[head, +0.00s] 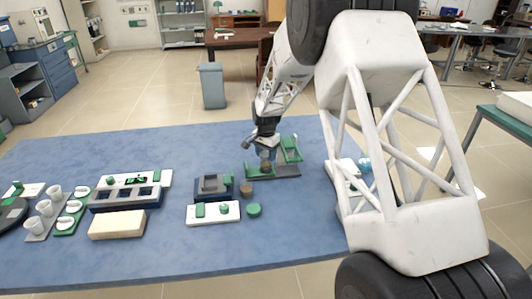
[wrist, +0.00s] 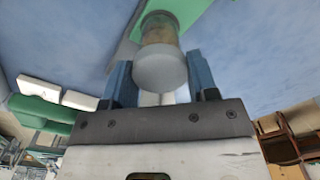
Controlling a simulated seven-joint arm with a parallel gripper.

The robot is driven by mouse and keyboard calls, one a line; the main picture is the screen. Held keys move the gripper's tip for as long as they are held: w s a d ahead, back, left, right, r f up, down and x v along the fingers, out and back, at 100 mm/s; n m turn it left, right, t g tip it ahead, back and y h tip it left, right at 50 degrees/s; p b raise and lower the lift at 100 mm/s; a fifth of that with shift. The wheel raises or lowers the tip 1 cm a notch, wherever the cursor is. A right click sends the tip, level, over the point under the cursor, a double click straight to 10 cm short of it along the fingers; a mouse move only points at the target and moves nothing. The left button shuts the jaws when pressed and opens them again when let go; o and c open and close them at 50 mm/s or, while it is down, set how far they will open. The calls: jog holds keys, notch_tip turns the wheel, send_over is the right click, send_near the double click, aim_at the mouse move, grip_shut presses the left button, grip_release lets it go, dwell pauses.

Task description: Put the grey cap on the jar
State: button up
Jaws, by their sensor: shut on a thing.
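My gripper (head: 265,146) points down over the table at the back right. In the wrist view, its blue fingers (wrist: 160,85) are shut on the grey cap (wrist: 160,69), which sits between them. The jar (wrist: 159,29), clear with brownish contents, is directly in line with the cap, and the two look touching or nearly so. I cannot tell whether the cap is seated. In the head view, the jar (head: 266,167) stands upright on a grey and green base (head: 287,171), under my gripper. The cap is mostly hidden there by the fingers.
A green stand (head: 291,150) rises just right of the jar. A brown round piece (head: 246,189) and a green disc (head: 254,210) lie in front. A dark box (head: 212,187) and a white tray (head: 213,213) are to the left. The blue table's (head: 300,225) front right is clear.

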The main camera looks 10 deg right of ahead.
aim_at(266, 154)
jog(key=shift+f, duration=0.3)
jog(key=o, duration=1.3)
jog(key=shift+r, duration=0.15)
jog(key=shift+r, duration=3.85)
